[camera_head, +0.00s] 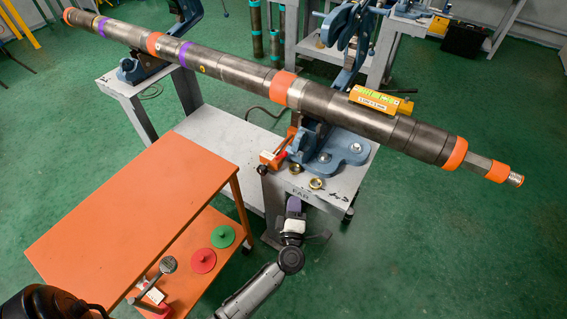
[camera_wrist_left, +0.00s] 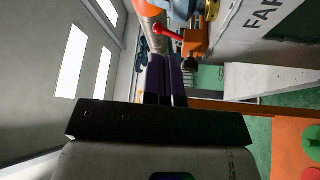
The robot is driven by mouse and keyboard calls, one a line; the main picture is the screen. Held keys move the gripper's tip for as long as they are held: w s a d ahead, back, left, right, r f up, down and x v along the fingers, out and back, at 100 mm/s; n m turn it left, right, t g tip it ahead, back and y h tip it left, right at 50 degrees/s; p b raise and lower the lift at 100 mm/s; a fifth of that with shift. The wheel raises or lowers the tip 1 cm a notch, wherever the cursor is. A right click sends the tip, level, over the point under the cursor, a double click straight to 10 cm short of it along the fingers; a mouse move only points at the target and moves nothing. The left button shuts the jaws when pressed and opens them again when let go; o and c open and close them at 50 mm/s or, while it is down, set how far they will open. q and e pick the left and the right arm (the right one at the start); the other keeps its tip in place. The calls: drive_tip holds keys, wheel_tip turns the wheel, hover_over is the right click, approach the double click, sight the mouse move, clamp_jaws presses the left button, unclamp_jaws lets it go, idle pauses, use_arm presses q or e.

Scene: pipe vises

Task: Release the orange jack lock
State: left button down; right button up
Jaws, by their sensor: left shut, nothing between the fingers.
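The orange jack lock (camera_head: 271,158) sits at the near left edge of the grey vise table, beside the blue pipe vise (camera_head: 335,148). My right gripper is not in view.
Brass rings (camera_head: 301,168) lie near the table edge. An orange cart (camera_head: 130,215) stands left, carrying red and green discs on its lower shelf.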

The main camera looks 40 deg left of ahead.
use_arm(q)
drive_tip(key=shift+s+a+r+n+g+y, duration=0.1)
drive_tip(key=shift+s+a+n+g+y, duration=0.65)
drive_tip(key=shift+y, duration=0.25)
drive_tip(key=shift+w, duration=0.1)
drive_tip(key=b, duration=0.3)
approach(285, 156)
drive_tip(key=f+x, duration=0.1)
drive_tip(key=x, duration=0.6)
drive_tip(key=shift+w+a+r, duration=0.2)
drive_tip(key=shift+r, duration=0.25)
